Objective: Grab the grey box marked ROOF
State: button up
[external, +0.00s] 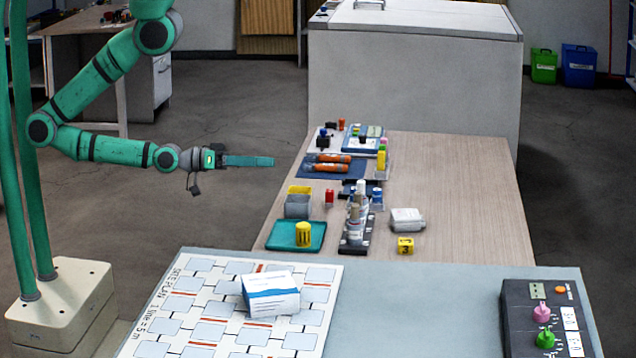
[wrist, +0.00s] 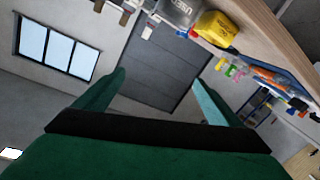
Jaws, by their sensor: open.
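A grey box (external: 297,208) stands near the left edge of the wooden table, in front of a yellow box (external: 299,189). No ROOF marking can be read on it. In the wrist view a grey box (wrist: 178,11) shows at the top edge, partly cut off, beside a yellow box (wrist: 215,27) with dark lettering. My gripper (external: 272,161) is in the air by the table's left edge, behind and left of the grey box in the external view. In the wrist view my gripper (wrist: 158,79) has its fingers wide apart with nothing between them.
A teal tray (external: 280,241) with a yellow cylinder lies in front of the grey box. A red item (external: 329,196) and a dark rack (external: 345,246) of bottles stand to its right. A blue mat (external: 308,174) with orange tools lies behind. The table's right side (external: 470,200) is clear.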

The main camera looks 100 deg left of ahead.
jog(key=w+a+r+n+t, duration=0.1)
jog(key=w+a+r+n, duration=0.15)
jog(key=w, duration=0.55)
jog(key=w+a+r+n+t, duration=0.1)
jog(key=w+n, duration=0.2)
jog(key=w, duration=0.4)
jog(key=w+a+r+n+t, duration=0.1)
jog(key=w+r+n, duration=0.1)
jog(key=w, duration=0.6)
jog(key=w+d+f+n+g+h, duration=0.1)
jog(key=w+d+g+h, duration=0.35)
jog(key=w, duration=0.85)
jog(key=w+d+f+g+h, duration=0.1)
jog(key=w+d+g+h, duration=0.35)
jog(key=w, duration=0.85)
jog(key=n+g+h, duration=0.5)
jog(key=n+g, duration=0.1)
jog(key=g, duration=0.3)
send_near(408, 212)
jog(key=shift+a+f, duration=0.1)
jog(key=shift+f, duration=0.2)
jog(key=shift+s+d+f, duration=0.15)
jog(key=shift+d+f, duration=0.1)
jog(key=x, duration=1)
jog(key=shift+w+d+r, duration=0.2)
jog(key=shift+w+r, duration=0.05)
jog(key=shift+r, duration=0.05)
jog(key=c, duration=1.3)
